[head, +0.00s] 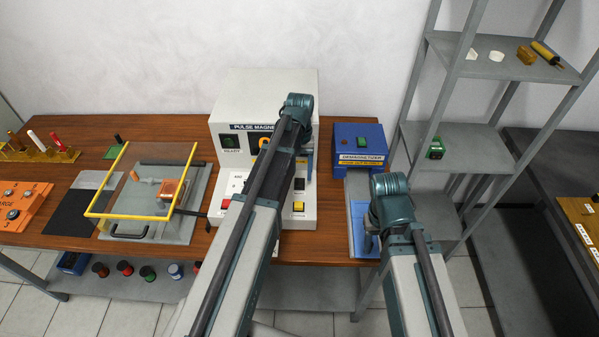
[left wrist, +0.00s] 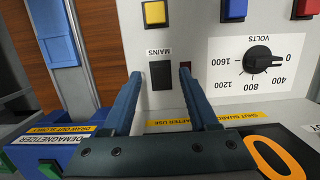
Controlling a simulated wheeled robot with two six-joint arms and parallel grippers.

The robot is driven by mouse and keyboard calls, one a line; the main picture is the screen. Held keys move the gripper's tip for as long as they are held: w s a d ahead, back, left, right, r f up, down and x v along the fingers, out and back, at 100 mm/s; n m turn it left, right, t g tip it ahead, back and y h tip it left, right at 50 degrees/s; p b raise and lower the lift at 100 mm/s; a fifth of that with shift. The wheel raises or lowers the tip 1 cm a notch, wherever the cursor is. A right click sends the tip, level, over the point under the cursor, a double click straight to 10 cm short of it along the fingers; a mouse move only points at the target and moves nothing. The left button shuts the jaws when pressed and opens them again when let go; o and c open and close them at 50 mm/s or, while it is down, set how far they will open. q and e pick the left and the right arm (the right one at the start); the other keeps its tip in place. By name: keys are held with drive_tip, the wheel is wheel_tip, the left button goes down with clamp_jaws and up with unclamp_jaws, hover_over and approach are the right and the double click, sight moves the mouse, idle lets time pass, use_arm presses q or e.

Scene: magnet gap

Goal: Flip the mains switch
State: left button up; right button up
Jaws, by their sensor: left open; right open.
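The mains switch (left wrist: 161,75) is a small black rectangle beside the upside-down MAINS label on the pulse magnetiser's pale panel in the left wrist view. A dark red lamp (left wrist: 185,73) sits next to it. The switch also shows as a dark patch in the head view (head: 299,186). My left gripper (left wrist: 160,74) is open and empty, its blue fingers either side of the switch in that view; whether they touch the panel I cannot tell. In the head view my left gripper (head: 309,160) is over the machine. My right gripper (head: 367,240) is open above a blue pad.
The panel holds a yellow button (left wrist: 155,13), a blue button, a red button and a volts dial (left wrist: 258,59). The blue demagnetizer (head: 360,145) stands right of the machine. A yellow guard frame (head: 140,215) stands to the left. Grey shelves (head: 470,140) rise at the right.

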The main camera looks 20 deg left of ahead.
use_arm(q)
drive_tip(key=s+d, duration=0.2)
drive_tip(key=s, duration=0.5)
drive_tip(key=s+d+r, duration=0.1)
drive_tip(key=s+d, duration=0.2)
drive_tip(key=s, duration=0.5)
drive_tip(key=shift+r, duration=0.3)
drive_tip(key=shift+s+d, duration=0.1)
drive_tip(key=s+d+m+t+y, duration=0.1)
drive_tip(key=s+d+m+t, duration=0.1)
drive_tip(key=d+m, duration=0.5)
drive_tip(key=shift+s+d+y, duration=0.2)
drive_tip(key=shift+d+y, duration=0.2)
drive_tip(key=shift+d, duration=0.7)
drive_tip(key=shift+f, duration=0.1)
drive_tip(key=shift+c, duration=0.8)
drive_tip(key=shift+a, duration=0.1)
